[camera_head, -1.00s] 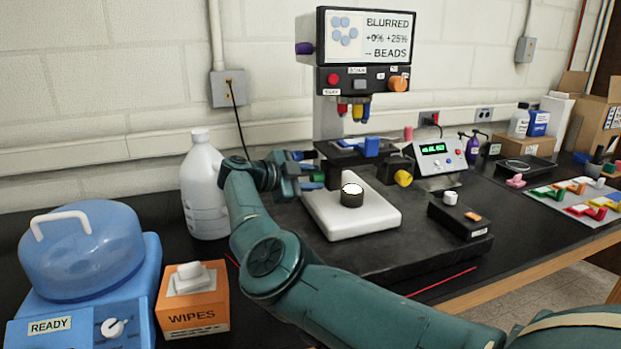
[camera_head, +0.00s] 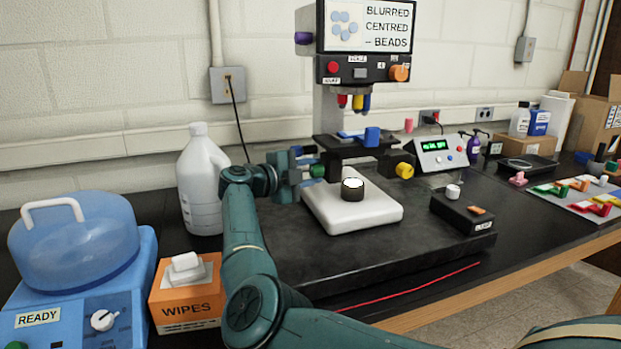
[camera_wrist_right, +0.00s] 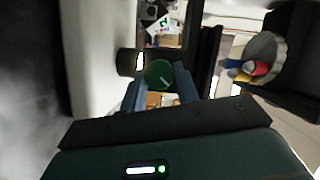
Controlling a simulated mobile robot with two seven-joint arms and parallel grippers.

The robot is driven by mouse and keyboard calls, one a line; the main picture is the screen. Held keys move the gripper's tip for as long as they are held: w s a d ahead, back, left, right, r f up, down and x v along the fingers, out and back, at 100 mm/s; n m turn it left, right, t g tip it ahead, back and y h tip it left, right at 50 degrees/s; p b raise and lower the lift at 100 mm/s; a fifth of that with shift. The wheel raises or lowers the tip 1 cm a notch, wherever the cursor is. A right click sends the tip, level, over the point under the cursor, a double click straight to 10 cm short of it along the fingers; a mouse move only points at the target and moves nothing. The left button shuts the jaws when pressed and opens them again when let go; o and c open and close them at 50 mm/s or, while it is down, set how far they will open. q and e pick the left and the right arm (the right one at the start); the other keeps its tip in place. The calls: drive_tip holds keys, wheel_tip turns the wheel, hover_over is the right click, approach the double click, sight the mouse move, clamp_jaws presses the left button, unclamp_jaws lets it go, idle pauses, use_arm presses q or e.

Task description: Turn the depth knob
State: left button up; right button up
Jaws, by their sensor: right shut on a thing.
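The microscope-like instrument (camera_head: 334,102) stands on a dark base, its screen (camera_head: 369,26) reading "BLURRED", "CENTRED" and "BEADS". A green knob (camera_head: 317,171) sits at the left side of its stage (camera_head: 350,148). My right gripper (camera_head: 306,178) reaches it from the left. In the right wrist view, the green knob (camera_wrist_right: 158,75) with a white mark lies between the fingertips of the gripper (camera_wrist_right: 160,90), which is shut on it. Other knobs are yellow (camera_head: 404,170), orange (camera_head: 399,73) and purple (camera_head: 303,38). I cannot read which is labelled depth. My left gripper is out of view.
A white jug (camera_head: 201,185) stands close behind my right forearm. An orange wipes box (camera_head: 187,303) and a blue lidded machine (camera_head: 80,285) are at left. A white platform (camera_head: 345,220) with a black-and-white cylinder (camera_head: 352,189) is in front of the stage. A small black box (camera_head: 462,214) stands right.

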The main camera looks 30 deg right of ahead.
idle(0.4)
drive_tip(key=o, duration=1)
drive_tip(key=shift+c, duration=0.2)
drive_tip(key=s+a+r+b, duration=0.1)
drive_tip(key=s+a, duration=0.1)
drive_tip(key=a, duration=1.1)
drive_tip(key=shift+r, duration=0.1)
idle(0.5)
